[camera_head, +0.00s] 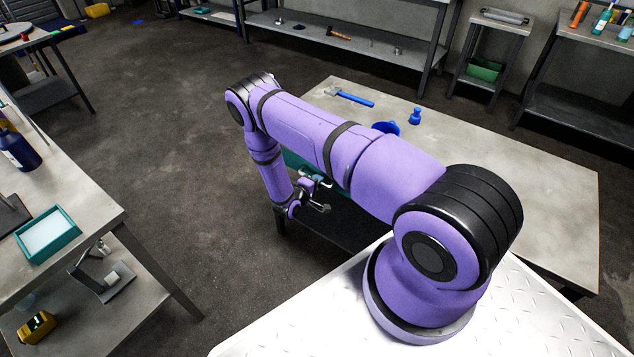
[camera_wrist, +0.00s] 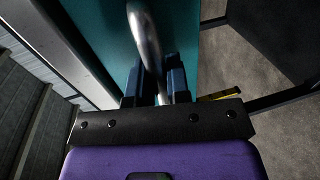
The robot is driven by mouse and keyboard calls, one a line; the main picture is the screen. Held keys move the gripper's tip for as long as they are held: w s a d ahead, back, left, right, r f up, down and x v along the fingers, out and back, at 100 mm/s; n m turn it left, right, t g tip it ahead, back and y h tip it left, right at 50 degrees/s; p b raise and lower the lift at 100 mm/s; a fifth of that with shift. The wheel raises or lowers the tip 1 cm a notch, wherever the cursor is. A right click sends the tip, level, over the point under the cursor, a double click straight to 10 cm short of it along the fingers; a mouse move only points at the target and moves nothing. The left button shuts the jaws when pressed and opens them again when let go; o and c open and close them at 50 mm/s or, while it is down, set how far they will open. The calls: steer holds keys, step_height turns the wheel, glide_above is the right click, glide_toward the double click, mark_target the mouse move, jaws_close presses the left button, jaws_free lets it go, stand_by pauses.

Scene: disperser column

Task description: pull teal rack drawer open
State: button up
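The teal drawer front (camera_wrist: 110,35) fills the upper middle of the wrist view, with a curved metal handle (camera_wrist: 143,30) on it. My gripper (camera_wrist: 157,88) is at the handle, with one dark blue finger on each side of the bar. The fingers are close to the bar, but whether they press on it cannot be told. In the head view my gripper (camera_head: 318,192) is low beside the near left side of the grey table. Part of a teal surface (camera_head: 295,160) shows there behind my arm, which hides most of the drawer and its handle.
The grey table (camera_head: 540,190) carries a blue-handled hammer (camera_head: 352,98), a blue funnel-like piece (camera_head: 387,128) and a small blue object (camera_head: 415,116). A workbench (camera_head: 85,190) with a teal tray (camera_head: 47,235) stands at left. Open floor (camera_head: 180,150) lies between them.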

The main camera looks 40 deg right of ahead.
steer(key=shift+a, duration=0.1)
jaws_close()
steer(key=f+v, duration=0.2)
steer(key=v, duration=1.1)
steer(key=a+f+v, duration=0.1)
steer(key=f+v, duration=0.2)
steer(key=v, duration=1)
steer(key=shift+f, duration=0.25)
steer(key=shift+s, duration=0.1)
steer(key=o, duration=0.7)
jaws_free()
steer(key=shift+o, duration=0.2)
steer(key=v, duration=1)
steer(key=shift+a, duration=0.4)
steer(key=shift+s, duration=0.1)
